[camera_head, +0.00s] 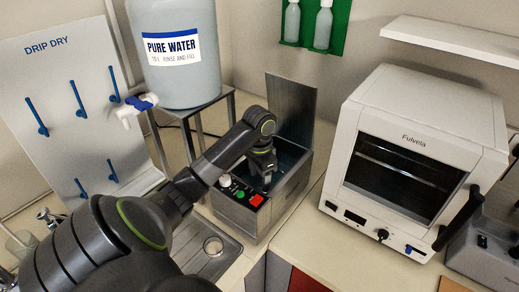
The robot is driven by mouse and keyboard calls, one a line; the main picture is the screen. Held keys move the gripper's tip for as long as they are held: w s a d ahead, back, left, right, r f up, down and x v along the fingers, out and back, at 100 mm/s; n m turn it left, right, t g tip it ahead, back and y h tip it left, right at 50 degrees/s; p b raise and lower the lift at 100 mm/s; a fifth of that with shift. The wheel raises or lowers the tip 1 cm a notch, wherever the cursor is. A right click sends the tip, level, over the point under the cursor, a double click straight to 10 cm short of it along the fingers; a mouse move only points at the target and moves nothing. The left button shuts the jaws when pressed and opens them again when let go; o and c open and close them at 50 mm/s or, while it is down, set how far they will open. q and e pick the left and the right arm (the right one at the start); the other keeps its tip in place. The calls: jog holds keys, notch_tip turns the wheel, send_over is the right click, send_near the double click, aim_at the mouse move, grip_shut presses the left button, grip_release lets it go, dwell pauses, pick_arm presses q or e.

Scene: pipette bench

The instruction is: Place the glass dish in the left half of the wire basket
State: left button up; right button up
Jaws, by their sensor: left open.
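My left arm comes in from the lower left and reaches over an open steel bath (258,218) with its lid raised. My left gripper (264,179) points down into the bath opening, with its fingers apart. The inside of the bath looks dark blue-green. I cannot make out the wire basket, as the gripper and the bath's walls hide much of the inside. I cannot make out the glass dish either, nor tell whether it is in the bath. My right gripper is not in view.
The raised lid (291,105) stands behind my gripper. A white oven (415,130) stands to the right and a water tank (180,75) on a metal stand to the left. The counter before the oven is clear.

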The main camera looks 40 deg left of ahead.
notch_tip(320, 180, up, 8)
jog(key=p, duration=0.7)
